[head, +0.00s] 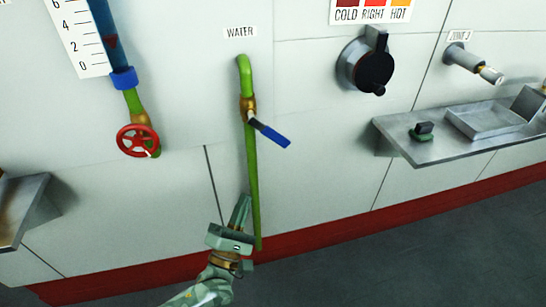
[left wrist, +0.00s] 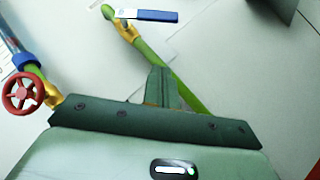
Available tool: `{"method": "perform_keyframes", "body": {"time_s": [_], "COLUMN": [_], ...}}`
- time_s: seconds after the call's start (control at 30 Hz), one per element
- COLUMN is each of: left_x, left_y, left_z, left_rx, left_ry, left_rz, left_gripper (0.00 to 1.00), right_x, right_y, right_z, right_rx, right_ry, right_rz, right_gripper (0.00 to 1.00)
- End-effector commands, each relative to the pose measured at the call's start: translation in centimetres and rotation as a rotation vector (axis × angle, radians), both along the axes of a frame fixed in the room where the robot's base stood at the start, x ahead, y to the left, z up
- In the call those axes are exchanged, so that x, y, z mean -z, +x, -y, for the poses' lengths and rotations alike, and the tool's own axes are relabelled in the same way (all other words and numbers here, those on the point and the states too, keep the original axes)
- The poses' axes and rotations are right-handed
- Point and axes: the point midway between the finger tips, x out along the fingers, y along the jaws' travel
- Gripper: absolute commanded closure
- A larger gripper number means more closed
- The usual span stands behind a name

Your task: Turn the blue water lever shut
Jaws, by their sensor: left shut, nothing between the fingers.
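The blue water lever (head: 271,134) sits on a brass valve (head: 248,107) on a green vertical pipe (head: 252,180), below the WATER label (head: 241,32). In the head view the lever points out to the right and down, across the pipe line. My left gripper (head: 241,205) is shut and empty, below the lever and beside the lower pipe. I cannot tell whether it touches the pipe. In the left wrist view the lever (left wrist: 152,16) lies beyond the fingers (left wrist: 160,78), apart from them. My right gripper is out of view.
A red handwheel (head: 138,141) on another pipe is to the left. A black dial (head: 374,71) and a metal shelf (head: 440,145) with a tray are to the right. A shelf edge (head: 25,205) juts out at far left. The wall around the lever is clear.

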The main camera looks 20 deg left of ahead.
Motion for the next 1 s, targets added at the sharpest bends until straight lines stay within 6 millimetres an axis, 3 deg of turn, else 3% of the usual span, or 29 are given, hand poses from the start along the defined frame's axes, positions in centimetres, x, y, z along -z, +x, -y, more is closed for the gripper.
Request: {"method": "perform_keyframes", "body": {"time_s": [0.1, 0.27, 0.73, 1.0], "left_x": [0.0, -0.6, -5.2, -7.5], "left_y": [0.1, 1.1, 9.1, 10.2], "left_z": [0.0, 0.0, 0.4, 2.4], "left_rx": [0.062, 0.079, 0.078, 0.078], "left_ry": [-0.107, -0.138, -0.135, -0.133], "left_rz": [-0.007, -0.003, -0.003, -0.005], "left_gripper": [1.00, 1.00, 1.00, 1.00], "right_x": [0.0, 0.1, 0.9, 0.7], "right_y": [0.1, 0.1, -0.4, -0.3], "right_z": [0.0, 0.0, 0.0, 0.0], "right_rx": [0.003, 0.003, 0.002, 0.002], "right_ry": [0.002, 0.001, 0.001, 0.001], "right_rz": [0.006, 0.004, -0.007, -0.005], "right_gripper": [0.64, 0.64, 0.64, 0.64]}}
